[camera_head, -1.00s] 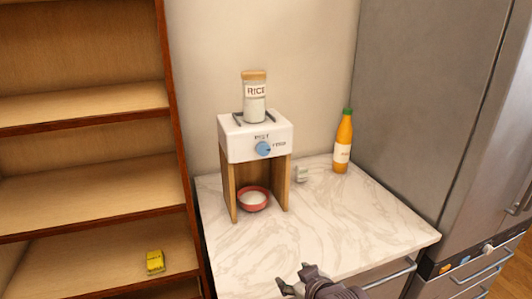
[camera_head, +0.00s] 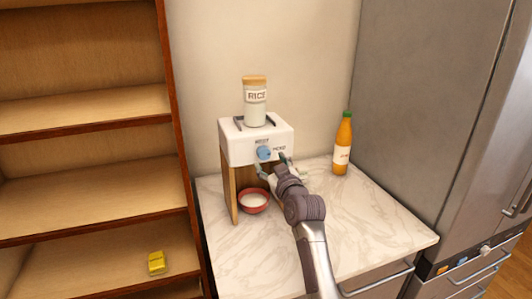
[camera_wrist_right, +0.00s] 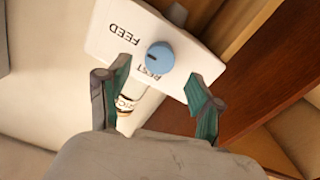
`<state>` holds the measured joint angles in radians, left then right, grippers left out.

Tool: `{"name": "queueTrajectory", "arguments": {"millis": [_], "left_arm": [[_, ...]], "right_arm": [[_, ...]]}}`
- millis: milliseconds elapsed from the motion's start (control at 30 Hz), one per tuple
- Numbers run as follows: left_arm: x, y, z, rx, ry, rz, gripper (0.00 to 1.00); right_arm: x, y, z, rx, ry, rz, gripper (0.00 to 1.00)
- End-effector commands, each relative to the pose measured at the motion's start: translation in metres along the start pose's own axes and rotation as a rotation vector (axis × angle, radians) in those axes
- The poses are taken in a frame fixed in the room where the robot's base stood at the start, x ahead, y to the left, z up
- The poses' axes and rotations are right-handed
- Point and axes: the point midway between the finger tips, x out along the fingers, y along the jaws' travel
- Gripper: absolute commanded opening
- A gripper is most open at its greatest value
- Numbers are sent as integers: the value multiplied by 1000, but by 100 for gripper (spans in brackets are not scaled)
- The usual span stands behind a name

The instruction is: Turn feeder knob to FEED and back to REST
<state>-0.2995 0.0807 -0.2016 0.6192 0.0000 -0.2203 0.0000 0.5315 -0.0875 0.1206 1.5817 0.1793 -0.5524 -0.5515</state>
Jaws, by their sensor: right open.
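The feeder's white head (camera_head: 236,148) sits on a wooden stand with a blue round knob (camera_head: 264,153) on its front, marked REST above and FEED to the right. My right gripper (camera_head: 273,167) is in front of the knob. In the right wrist view the open fingers (camera_wrist_right: 157,76) stand apart, with the knob between and beyond them and nothing held. A jar labelled RICE (camera_head: 255,100) stands on top. A red bowl (camera_head: 254,207) with white content sits below. My left gripper is out of view.
The feeder stands on a marble counter (camera_head: 375,232). An orange bottle (camera_head: 343,145) with a green cap stands at the back right beside the steel fridge (camera_head: 425,90). A wooden shelf unit (camera_head: 90,190) with a yellow packet (camera_head: 157,262) is at left.

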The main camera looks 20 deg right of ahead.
Motion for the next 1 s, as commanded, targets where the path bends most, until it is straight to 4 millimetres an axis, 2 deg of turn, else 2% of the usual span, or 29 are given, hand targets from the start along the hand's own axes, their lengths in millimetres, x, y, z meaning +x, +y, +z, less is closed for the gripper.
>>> {"name": "queueTrajectory", "arguments": {"millis": [100, 300, 667, 767, 1000], "left_arm": [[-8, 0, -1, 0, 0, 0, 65], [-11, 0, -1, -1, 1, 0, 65], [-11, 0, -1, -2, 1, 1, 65], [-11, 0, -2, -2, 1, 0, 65], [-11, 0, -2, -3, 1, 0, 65]], "right_arm": [[21, 1, -2, 0, -1, 0, 65], [40, 0, 0, 0, -1, -1, 65], [45, 0, 1, -1, -1, 0, 65], [45, 0, 1, 0, -1, 0, 52], [45, 0, 1, 0, -1, 0, 12]]}}
